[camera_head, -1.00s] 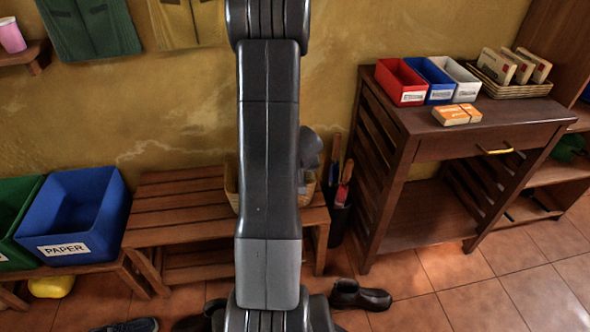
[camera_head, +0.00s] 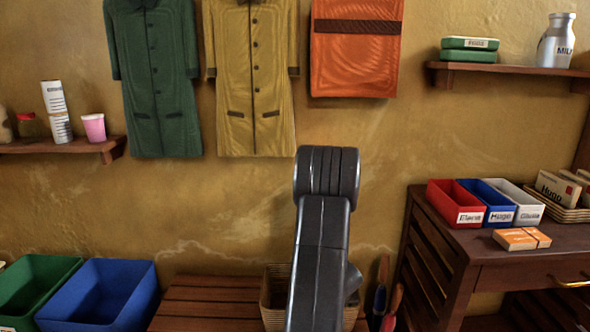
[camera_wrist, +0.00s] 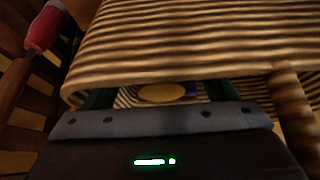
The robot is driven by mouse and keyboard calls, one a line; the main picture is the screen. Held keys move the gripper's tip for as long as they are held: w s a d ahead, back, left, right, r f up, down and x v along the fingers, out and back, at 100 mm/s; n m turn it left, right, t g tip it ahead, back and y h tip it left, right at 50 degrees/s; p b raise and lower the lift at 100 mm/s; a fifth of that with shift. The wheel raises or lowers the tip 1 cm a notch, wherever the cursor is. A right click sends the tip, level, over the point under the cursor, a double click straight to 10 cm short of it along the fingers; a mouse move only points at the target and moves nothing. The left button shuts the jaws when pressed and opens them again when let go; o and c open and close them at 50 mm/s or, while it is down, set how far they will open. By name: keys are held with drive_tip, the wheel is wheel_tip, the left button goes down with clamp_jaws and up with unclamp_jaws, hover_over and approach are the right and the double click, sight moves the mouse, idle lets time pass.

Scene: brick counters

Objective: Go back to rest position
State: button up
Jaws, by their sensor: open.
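My arm (camera_head: 322,250) rises in the middle of the head view, and its end is out of sight there. In the wrist view my gripper (camera_wrist: 160,92) is open, with its dark green fingers partly hidden behind the striped wicker of a basket (camera_wrist: 190,45). A yellow round thing (camera_wrist: 162,92) and a bit of blue show between the fingers, and I cannot tell what they are. The basket also shows in the head view (camera_head: 273,318), on the slatted bench (camera_head: 205,302), partly covered by my arm.
A red-handled tool (camera_wrist: 43,30) stands left in the wrist view. Right of my arm are a wooden cabinet (camera_head: 440,240) with red (camera_head: 455,203), blue and white bins and an orange box (camera_head: 521,239). Green and blue (camera_head: 98,296) bins stand left. Coats and shelves line the wall.

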drive_tip(key=b+x, duration=0.1)
drive_tip(key=x, duration=0.2)
drive_tip(key=shift+f, duration=0.3)
drive_tip(key=shift+w+r+p, duration=0.1)
drive_tip(key=shift+r+p, duration=0.4)
drive_tip(key=shift+r, duration=0.25)
